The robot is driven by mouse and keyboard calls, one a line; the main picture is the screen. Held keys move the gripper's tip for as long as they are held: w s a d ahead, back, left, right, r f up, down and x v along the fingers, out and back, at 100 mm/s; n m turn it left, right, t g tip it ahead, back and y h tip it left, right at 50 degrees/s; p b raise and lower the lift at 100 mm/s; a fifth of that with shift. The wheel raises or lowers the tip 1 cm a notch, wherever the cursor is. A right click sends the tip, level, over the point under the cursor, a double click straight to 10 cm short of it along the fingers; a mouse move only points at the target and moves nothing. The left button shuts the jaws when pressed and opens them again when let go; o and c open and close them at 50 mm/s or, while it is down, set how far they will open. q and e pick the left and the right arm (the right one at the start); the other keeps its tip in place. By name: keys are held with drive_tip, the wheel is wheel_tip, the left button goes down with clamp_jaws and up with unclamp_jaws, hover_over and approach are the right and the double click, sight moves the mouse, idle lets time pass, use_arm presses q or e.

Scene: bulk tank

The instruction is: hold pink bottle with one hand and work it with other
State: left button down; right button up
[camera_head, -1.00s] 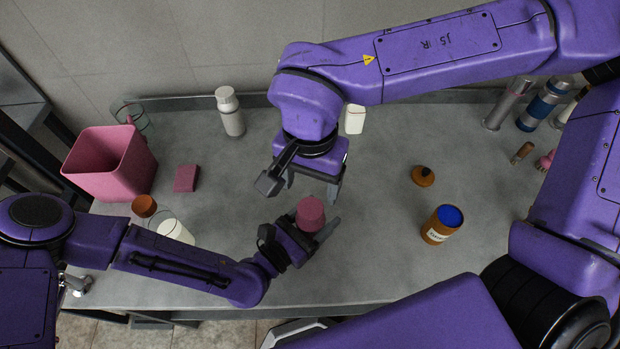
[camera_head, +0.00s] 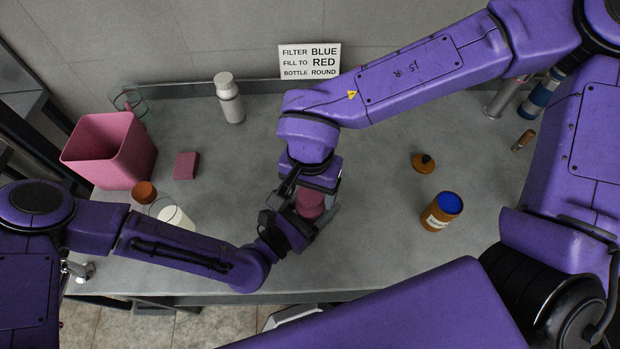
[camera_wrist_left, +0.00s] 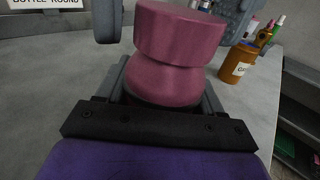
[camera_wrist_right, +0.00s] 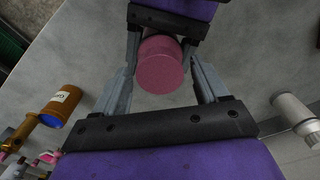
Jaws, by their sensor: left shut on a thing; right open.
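The pink bottle (camera_head: 311,203) shows in the head view between my two grippers, partly hidden by them. In the left wrist view the bottle (camera_wrist_left: 168,84) has a wide round pink top above a narrower neck. My left gripper (camera_head: 312,222) is shut on its lower body. My right gripper (camera_head: 312,192) is above the bottle, pointing down. In the right wrist view the right gripper (camera_wrist_right: 160,82) is open, its fingers on either side of the bottle's round top (camera_wrist_right: 160,72), with gaps visible between fingers and top.
An orange jar (camera_head: 437,222) with blue inside stands to the right, near a brown stopper (camera_head: 423,163). A pink bin (camera_head: 104,158), pink block (camera_head: 186,165), white cup (camera_head: 176,219) and white bottle (camera_head: 229,98) are left. A sign (camera_head: 310,61) stands behind. Bare counter lies around the grippers.

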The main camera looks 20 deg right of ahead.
drive_tip(key=shift+f, duration=0.1)
drive_tip(key=c, duration=1.1)
drive_tip(key=o, duration=1.2)
drive_tip(key=shift+o, duration=0.2)
wheel_tip(320, 180, up, 12)
